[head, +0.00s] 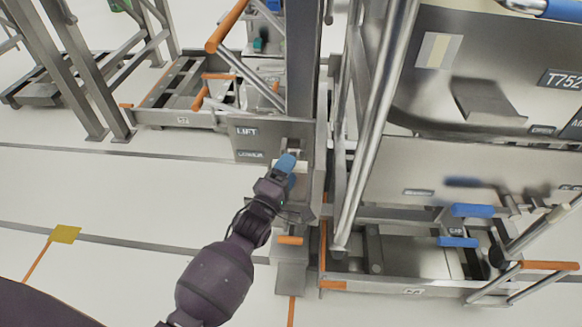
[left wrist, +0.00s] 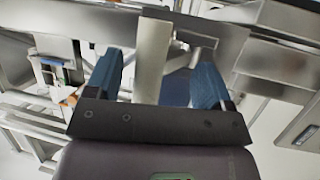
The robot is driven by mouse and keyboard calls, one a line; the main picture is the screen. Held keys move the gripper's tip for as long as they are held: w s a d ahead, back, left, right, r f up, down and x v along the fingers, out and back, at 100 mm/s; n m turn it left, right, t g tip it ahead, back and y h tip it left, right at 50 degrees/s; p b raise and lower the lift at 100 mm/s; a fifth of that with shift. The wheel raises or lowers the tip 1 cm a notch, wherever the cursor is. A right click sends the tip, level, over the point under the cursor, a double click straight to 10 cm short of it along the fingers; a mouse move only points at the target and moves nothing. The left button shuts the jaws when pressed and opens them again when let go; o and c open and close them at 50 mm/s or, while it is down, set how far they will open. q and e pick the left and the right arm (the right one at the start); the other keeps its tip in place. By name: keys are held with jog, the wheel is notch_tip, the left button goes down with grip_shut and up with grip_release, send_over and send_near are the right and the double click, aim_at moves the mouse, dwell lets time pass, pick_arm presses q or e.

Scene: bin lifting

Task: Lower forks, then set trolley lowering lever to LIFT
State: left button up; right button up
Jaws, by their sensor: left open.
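A grey panel (head: 270,130) on the trolley column carries a LIFT label (head: 247,132) above a LOWER label (head: 251,154). My left gripper (head: 287,165), with blue fingers, is at the right part of this panel, near the height of the LOWER label. In the left wrist view the left gripper (left wrist: 157,80) is open, and a pale upright bar (left wrist: 151,60), seemingly the lever, stands between its fingers. Gaps show on both sides of the bar. The fingers largely hide the lever in the head view. I cannot make out the forks clearly. My right gripper is not in view.
A steel machine (head: 440,170) with blue handles (head: 472,210) and a slanted tube (head: 375,130) stands close on the right. An orange-gripped handle (head: 228,25) juts out above the panel. Low frames (head: 180,90) stand behind.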

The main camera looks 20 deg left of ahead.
pick_arm(q)
jog(key=shift+w, duration=0.4)
jog(key=shift+w+d+r, duration=0.1)
jog(key=shift+w+r, duration=0.05)
jog(key=shift+w, duration=0.1)
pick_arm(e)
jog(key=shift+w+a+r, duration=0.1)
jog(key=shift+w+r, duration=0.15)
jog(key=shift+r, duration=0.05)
